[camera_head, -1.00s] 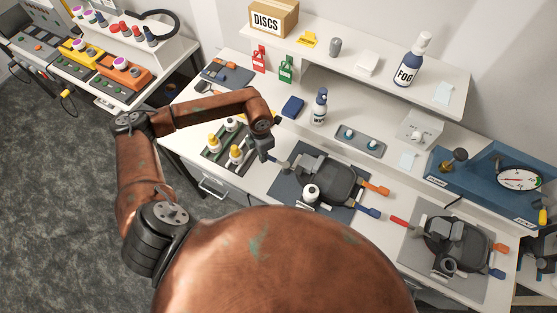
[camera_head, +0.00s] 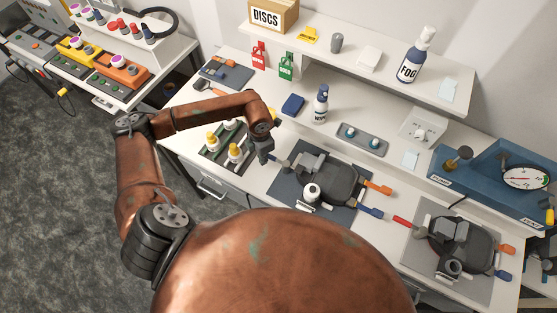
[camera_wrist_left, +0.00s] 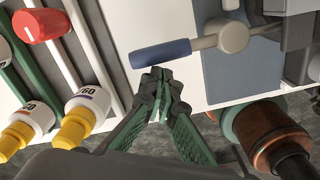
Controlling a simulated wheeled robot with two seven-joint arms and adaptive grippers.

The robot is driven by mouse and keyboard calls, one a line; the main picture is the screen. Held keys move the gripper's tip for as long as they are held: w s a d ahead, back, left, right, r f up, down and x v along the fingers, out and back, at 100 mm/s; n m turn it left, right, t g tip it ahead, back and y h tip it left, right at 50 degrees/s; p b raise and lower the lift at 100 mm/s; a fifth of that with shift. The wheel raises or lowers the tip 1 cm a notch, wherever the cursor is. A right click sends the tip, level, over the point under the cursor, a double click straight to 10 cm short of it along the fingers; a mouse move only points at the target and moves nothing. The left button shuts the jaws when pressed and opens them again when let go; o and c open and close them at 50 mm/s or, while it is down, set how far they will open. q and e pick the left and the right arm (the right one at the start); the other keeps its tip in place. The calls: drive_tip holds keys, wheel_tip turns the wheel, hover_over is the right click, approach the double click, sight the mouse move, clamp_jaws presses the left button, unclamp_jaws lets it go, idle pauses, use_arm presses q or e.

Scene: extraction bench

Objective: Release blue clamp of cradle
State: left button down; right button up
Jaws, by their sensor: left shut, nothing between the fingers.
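The cradle (camera_head: 330,180) is a dark grey rounded holder on a dark mat in the middle of the bench. A grey arm with a dark blue handle sticks out from its left side; in the left wrist view this blue handle (camera_wrist_left: 160,53) lies across the top middle. An orange handle (camera_head: 378,187) and another blue handle (camera_head: 369,211) stick out from its right side. My left gripper (camera_head: 265,158) is beside the cradle's left end. In the left wrist view its fingers (camera_wrist_left: 160,85) are shut and empty, tips just below the blue handle; contact cannot be told. My right gripper is not in view.
A rack with yellow-capped bottles (camera_head: 236,153) stands just left of the gripper. A second cradle (camera_head: 458,243) with a red handle (camera_head: 404,222) sits to the right. A spray bottle (camera_head: 320,104) and a grey tray (camera_head: 362,139) stand behind.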

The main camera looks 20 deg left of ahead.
use_arm(q)
drive_tip(key=shift+f, duration=0.45)
drive_tip(key=shift+w+b, duration=0.1)
drive_tip(key=shift+b, duration=0.2)
